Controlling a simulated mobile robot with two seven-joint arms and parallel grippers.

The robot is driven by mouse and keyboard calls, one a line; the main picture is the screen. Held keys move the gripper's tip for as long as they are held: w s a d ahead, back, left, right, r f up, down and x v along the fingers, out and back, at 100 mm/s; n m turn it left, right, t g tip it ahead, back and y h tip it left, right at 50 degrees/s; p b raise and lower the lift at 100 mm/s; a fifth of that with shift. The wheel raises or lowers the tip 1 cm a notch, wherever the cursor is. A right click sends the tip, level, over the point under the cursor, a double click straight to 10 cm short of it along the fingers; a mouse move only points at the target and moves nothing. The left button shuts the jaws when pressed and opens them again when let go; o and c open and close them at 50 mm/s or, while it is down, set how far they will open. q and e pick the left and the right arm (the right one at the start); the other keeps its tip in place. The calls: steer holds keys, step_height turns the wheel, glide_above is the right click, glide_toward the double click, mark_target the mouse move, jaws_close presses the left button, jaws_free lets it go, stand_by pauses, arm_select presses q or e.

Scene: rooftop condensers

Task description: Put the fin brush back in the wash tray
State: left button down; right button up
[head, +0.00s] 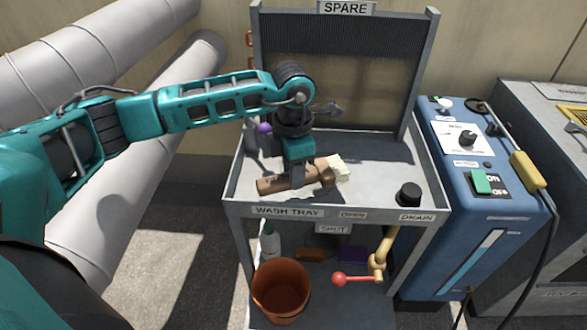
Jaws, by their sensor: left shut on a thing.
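The fin brush (273,186) has a brown handle and a pale bristle head at its right end. It lies roughly level over the left front part of the wash tray (385,163), a grey tray with a labelled front edge. My left gripper (298,178) reaches down from above and is shut on the fin brush around its handle. A dark shadow shows under the brush; I cannot tell whether it touches the tray floor. The gripper hides part of the handle. My right gripper is not in view.
A black drain plug (409,194) stands at the tray's right front. A finned panel (345,60) marked SPARE rises behind. Below are an orange bucket (281,291) and a red-handled valve (340,279). A blue machine (484,190) stands right. The tray's middle is clear.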

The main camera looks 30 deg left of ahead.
arm_select(q)
steer(key=shift+f, duration=0.35)
steer(key=c, duration=0.8)
jaws_free()
steer(key=shift+r, duration=0.1)
steer(key=shift+r, duration=0.2)
step_height(320, 180, up, 13)
steer(key=p, duration=0.2)
steer(key=shift+f+p, duration=0.2)
steer(key=shift+p, duration=0.1)
